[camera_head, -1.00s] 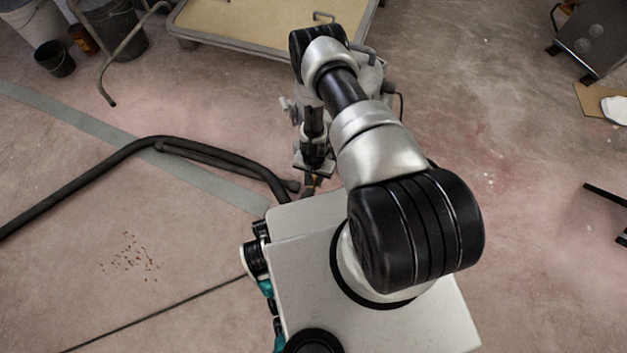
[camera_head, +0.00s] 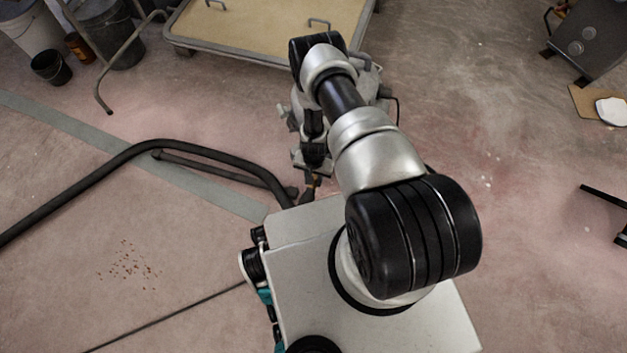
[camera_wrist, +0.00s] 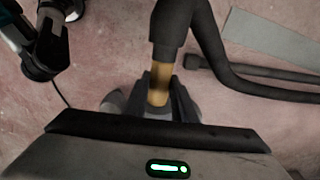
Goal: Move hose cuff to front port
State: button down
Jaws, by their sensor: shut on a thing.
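The hose cuff is a black sleeve (camera_wrist: 173,24) with an orange-tan section (camera_wrist: 160,82) at its lower end in the wrist view. My gripper (camera_wrist: 158,103) is shut on the orange-tan section, with its dark fingers on either side. In the head view my gripper (camera_head: 311,182) is low beside the front of my base, mostly hidden by my arm. The black hose (camera_head: 110,168) runs from there across the floor to the left edge; it also shows in the wrist view (camera_wrist: 215,55). I cannot make out a front port in either view.
A thinner dark tube (camera_head: 205,168) lies along the hose. A flat cart (camera_head: 270,35) stands ahead, with buckets (camera_head: 105,35) and a bent metal frame (camera_head: 128,45) to its left. A grey metal box (camera_head: 590,45) is at upper right. The floor to the right is largely clear.

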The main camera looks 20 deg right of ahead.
jog(key=shift+w+d, duration=0.3)
jog(key=shift+w, duration=0.1)
jog(key=shift+w+d, duration=0.25)
jog(key=shift+w, duration=0.1)
jog(key=shift+r, duration=0.1)
jog(key=c, duration=1.4)
grip_release()
jog(key=shift+s, duration=0.1)
jog(key=shift+a, duration=0.1)
jog(key=shift+s+r, duration=0.1)
notch_tip(320, 180, up, 17)
jog(key=p, duration=0.5)
jog(key=shift+r, duration=0.15)
